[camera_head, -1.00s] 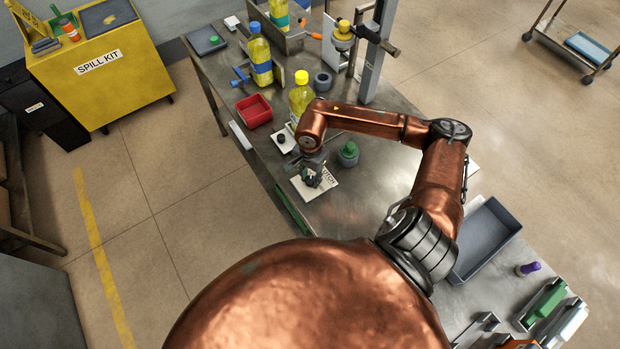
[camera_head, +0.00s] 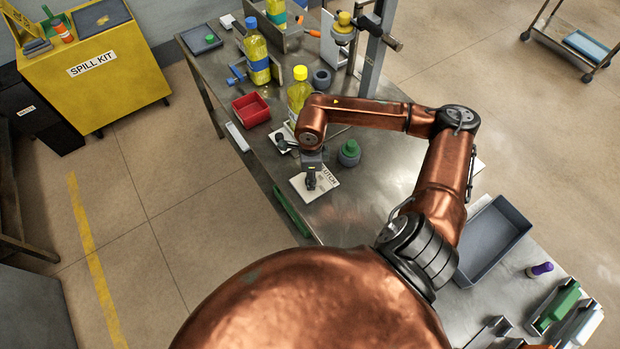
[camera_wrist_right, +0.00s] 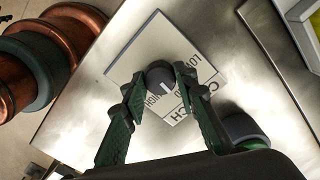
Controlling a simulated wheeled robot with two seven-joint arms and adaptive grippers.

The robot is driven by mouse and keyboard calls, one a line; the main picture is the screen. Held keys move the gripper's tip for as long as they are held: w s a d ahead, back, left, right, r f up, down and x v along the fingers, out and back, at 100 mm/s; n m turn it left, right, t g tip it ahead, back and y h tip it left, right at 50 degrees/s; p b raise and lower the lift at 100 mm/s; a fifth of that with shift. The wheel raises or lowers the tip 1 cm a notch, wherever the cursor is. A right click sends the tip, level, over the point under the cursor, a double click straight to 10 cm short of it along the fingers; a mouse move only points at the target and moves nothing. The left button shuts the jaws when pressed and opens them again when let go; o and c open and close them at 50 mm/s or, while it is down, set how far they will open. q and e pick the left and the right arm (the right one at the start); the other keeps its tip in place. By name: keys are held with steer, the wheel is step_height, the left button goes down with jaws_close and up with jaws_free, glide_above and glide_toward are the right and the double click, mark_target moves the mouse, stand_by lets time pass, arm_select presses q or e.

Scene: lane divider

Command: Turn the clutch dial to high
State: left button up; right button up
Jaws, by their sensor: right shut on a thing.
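The clutch dial (camera_wrist_right: 159,74) is a dark round knob with a white pointer line, on a pale square plate (camera_wrist_right: 131,53) lettered CLUTCH, LOW and HIGH. In the right wrist view its pointer faces down the picture, toward the side with the HIGH lettering; I cannot tell whether it lines up exactly. My right gripper (camera_wrist_right: 160,82) has its green fingers on both sides of the dial, shut on it. In the head view the plate (camera_head: 326,181) lies near the bench's front edge, with my right gripper (camera_head: 311,185) above it hiding the dial. My left gripper is not in view.
A grey-green knobbed fixture (camera_head: 349,153) stands just right of the plate. A yellow bottle (camera_head: 298,97), a red tray (camera_head: 251,110) and a small black-knobbed plate (camera_head: 284,140) sit farther back. A grey bin (camera_head: 493,240) is at the right. Bare metal bench lies between.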

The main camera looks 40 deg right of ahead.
steer(key=m+b, duration=0.1)
steer(key=m, duration=0.4)
steer(key=shift+m, duration=0.3)
steer(key=m, duration=0.5)
steer(key=shift+r+b, duration=0.1)
steer(key=shift+b, duration=0.25)
steer(key=shift+w+m, duration=0.1)
steer(key=shift+m, duration=0.2)
steer(key=o, duration=1.1)
steer(key=shift+o, duration=0.2)
steer(key=shift+r, duration=0.2)
step_height(320, 180, up, 12)
steer(key=shift+f, duration=0.2)
steer(key=shift+f, duration=0.15)
